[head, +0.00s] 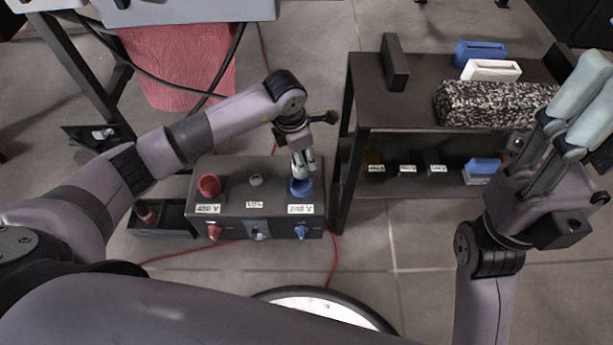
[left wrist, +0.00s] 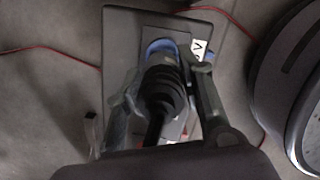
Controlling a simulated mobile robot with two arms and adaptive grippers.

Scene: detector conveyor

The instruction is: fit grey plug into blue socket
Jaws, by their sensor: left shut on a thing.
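The blue socket (head: 301,187) is at the right end of the top of a dark box (head: 240,211). My left gripper (head: 303,168) is directly above it, pointing down, shut on the grey plug. In the left wrist view, the plug (left wrist: 162,88) shows as a dark ribbed body between the fingers. The blue socket's rim (left wrist: 161,46) shows just beyond it, and the plug overlaps it. How deep the plug sits, if at all, is hidden. My right gripper (head: 577,105) is raised at the right, away from the box; its finger gap is unclear.
The box also has a red socket (head: 209,185) and a small grey socket (head: 255,180), with switches on its front. A dark shelf (head: 400,110) stands close to its right. Red cables lie on the floor. A dark tray (head: 165,219) is at its left.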

